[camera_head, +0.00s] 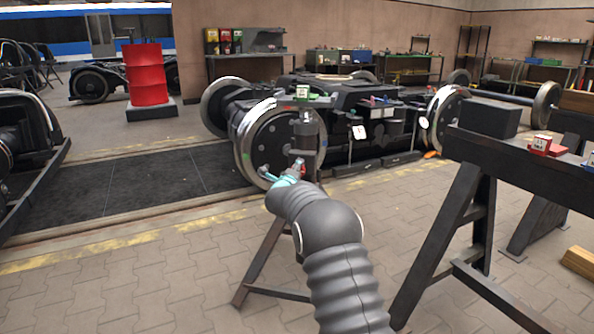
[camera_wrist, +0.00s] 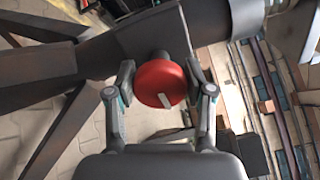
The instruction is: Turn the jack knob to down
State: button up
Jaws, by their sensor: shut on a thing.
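The jack knob (camera_wrist: 161,84) is a round red knob with a white pointer stripe. In the wrist view it sits between the two fingers of my gripper (camera_wrist: 161,92). The stripe points toward the lower right of that view. The fingers close on the knob from both sides. In the head view my gripper (camera_head: 293,172) is at the dark jack (camera_head: 308,135), in front of a bogie wheel.
The bogie (camera_head: 360,105) stands behind the jack. A dark trestle (camera_head: 480,190) stands on the right, with a red item (camera_head: 546,146) on top. A red barrel (camera_head: 146,75) stands at the back left. The paved floor at the front left is clear.

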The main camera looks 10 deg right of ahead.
jog(key=n+p, duration=0.1)
jog(key=n, duration=0.3)
jog(key=shift+n, duration=0.3)
jog(key=n+p, duration=0.2)
jog(key=n, duration=0.2)
jog(key=shift+n, duration=0.3)
jog(key=n+p, duration=0.2)
jog(key=n, duration=0.2)
jog(key=shift+f, duration=0.15)
jog(key=shift+d+f+n+p, duration=0.15)
jog(key=shift+n+p, duration=0.7)
jog(key=shift+n, duration=0.85)
jog(key=shift+s, duration=0.1)
jog(key=o, duration=1.1)
jog(key=shift+o, duration=0.2)
jog(key=shift+s, duration=0.1)
